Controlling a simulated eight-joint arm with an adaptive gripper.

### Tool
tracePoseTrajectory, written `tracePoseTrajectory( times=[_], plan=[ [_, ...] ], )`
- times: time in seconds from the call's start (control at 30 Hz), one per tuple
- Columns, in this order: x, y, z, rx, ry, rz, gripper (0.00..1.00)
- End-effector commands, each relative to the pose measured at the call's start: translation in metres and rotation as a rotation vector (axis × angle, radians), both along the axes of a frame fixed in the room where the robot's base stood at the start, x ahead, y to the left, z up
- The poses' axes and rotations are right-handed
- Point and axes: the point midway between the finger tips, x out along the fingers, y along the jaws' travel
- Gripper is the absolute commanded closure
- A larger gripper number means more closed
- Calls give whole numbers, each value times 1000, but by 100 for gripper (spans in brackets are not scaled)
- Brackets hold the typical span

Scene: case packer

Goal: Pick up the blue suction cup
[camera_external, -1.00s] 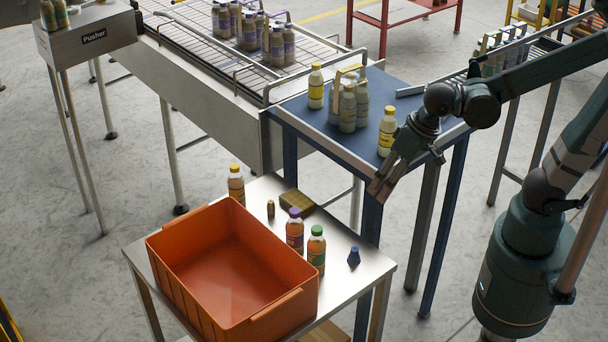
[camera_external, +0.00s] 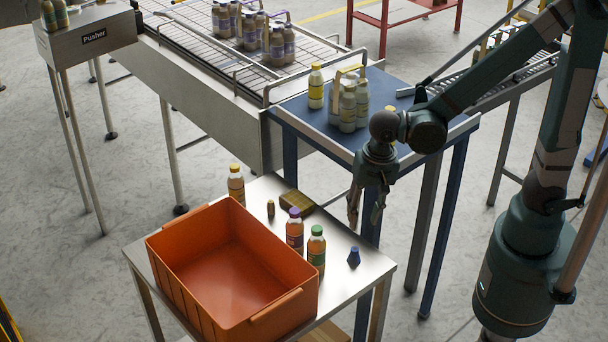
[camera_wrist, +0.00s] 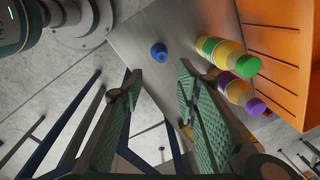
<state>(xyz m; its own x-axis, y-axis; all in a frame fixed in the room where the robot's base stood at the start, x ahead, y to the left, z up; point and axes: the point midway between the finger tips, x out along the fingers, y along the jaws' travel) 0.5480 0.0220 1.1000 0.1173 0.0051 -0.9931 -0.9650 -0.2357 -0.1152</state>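The blue suction cup (camera_external: 354,257) is a small dark blue piece standing on the steel table (camera_external: 378,262), near its right edge. In the wrist view the blue suction cup (camera_wrist: 159,52) shows from above as a round blue ring, ahead of my fingers and between their lines. My gripper (camera_external: 364,222) hangs pointing down above the table's back right side, higher than the cup and apart from it. In the wrist view my gripper (camera_wrist: 160,78) has its two green-padded fingers spread, with nothing between them.
A green-capped bottle (camera_external: 316,250) and a purple-capped bottle (camera_external: 295,231) stand left of the cup, beside the orange crate (camera_external: 165,240). A brown block (camera_external: 297,201) and a small dark item (camera_external: 270,209) lie behind. The blue table (camera_external: 300,112) with bottles stands behind my gripper.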

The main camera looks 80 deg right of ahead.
Motion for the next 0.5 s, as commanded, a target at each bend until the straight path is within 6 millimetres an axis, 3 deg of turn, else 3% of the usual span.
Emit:
tracePoseTrajectory(
  times=[0.3, 0.5],
  plan=[
    [12, 4, -38, 13, 81, -213, 68],
    [13, 6, -51, 13, 110, -292, 68]
  ],
)
